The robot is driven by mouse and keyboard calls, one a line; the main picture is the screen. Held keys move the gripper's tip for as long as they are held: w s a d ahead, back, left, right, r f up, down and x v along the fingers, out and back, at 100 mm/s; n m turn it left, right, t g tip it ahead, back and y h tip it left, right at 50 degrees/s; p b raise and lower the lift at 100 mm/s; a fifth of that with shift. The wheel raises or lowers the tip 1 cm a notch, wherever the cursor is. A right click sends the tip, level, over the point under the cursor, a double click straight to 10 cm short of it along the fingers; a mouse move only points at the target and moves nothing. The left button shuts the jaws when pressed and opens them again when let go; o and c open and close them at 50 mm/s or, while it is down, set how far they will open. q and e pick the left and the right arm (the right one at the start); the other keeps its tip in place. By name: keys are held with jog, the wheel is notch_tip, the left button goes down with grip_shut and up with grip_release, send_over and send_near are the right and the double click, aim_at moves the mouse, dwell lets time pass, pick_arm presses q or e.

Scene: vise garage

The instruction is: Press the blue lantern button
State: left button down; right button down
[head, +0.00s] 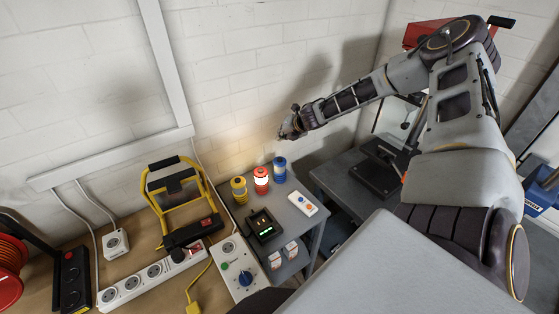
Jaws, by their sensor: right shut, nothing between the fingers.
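The blue lantern (279,169) stands upright at the back of a small grey table, to the right of a glowing red lantern (261,182) and a yellow lantern (239,190). A white panel (304,204) with small blue and orange buttons lies in front of the blue lantern; which button belongs to which lantern I cannot tell. My right gripper (286,130) is shut and empty. It appears above the blue lantern in the picture, near the wall, apart from the lanterns and panel. My left gripper is not in view.
A black charger-like box (264,225) stands on the grey table (320,213). To its left are a grey control box (238,266), a yellow-framed work light (176,195) and a socket strip (150,273). A drill press base (376,178) stands at right.

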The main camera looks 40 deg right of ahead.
jog(key=shift+f+b, duration=0.7)
jog(key=shift+f, duration=0.25)
jog(key=b, duration=0.4)
send_over(282, 158)
jog(key=shift+s+a+f, duration=0.15)
jog(key=shift+a+f, duration=0.05)
jog(key=shift+f, duration=0.9)
jog(key=shift+s+a+f, duration=0.1)
jog(key=shift+a+f, duration=0.1)
jog(key=shift+f, duration=0.85)
jog(key=shift+f+b, duration=1)
jog(key=shift+f, duration=0.2)
jog(key=shift+f+b, duration=0.9)
jog(key=shift+b, duration=0.1)
jog(key=shift+r, duration=0.2)
jog(key=shift+r+p, duration=0.75)
jog(key=shift+r+p, duration=2.1)
jog(key=shift+r, duration=0.4)
